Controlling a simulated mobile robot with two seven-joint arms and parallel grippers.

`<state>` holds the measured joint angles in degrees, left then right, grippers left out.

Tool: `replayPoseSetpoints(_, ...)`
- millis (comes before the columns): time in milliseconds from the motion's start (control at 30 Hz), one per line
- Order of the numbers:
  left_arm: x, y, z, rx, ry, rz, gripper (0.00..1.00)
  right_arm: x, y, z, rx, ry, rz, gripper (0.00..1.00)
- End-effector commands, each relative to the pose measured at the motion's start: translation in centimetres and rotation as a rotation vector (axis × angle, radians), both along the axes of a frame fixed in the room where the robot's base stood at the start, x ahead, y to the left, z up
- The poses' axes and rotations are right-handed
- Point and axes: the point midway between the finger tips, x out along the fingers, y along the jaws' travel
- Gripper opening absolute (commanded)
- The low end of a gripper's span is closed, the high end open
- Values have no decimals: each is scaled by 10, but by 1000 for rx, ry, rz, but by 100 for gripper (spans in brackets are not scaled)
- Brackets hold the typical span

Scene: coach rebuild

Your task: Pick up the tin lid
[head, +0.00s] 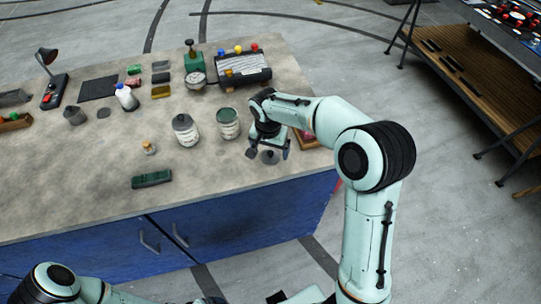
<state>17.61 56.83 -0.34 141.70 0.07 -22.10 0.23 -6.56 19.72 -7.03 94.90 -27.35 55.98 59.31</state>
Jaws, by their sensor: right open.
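A small grey round disc, which looks like the tin lid (269,157), lies on the worktop near its front right edge. My right gripper (269,153) is open just above it, with one finger on each side of the disc. I cannot tell whether the fingers touch it. An open tin with a dark green top (228,123) stands just left of the gripper. A second tin with a grey top (186,130) stands further left. Part of my left arm shows at the bottom left, but its gripper is not visible.
The worktop (90,190) has clear room at the front left. A white bottle (126,97) stands further back.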

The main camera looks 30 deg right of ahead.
Motion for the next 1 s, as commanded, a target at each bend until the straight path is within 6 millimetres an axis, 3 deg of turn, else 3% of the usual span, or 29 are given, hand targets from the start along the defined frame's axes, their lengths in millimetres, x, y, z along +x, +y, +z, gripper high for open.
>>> replayPoseSetpoints(167,1,0,1,0,-1,0,100,2,-2,-21,1,1,-1,92)
replayPoseSetpoints(400,1,0,0,0,-1,0,100,2,-2,-23,1,-1,0,92)
replayPoseSetpoints(433,1,0,0,0,-1,0,100,2,-2,-23,1,-1,0,89)
replayPoseSetpoints(467,1,0,0,0,-1,0,100,2,-2,-23,1,-1,0,79)
replayPoseSetpoints(600,1,0,0,0,-1,0,100,2,-2,-23,0,-1,0,34)
replayPoseSetpoints(1000,1,0,1,0,-1,0,100,3,-2,-18,1,-4,0,33)
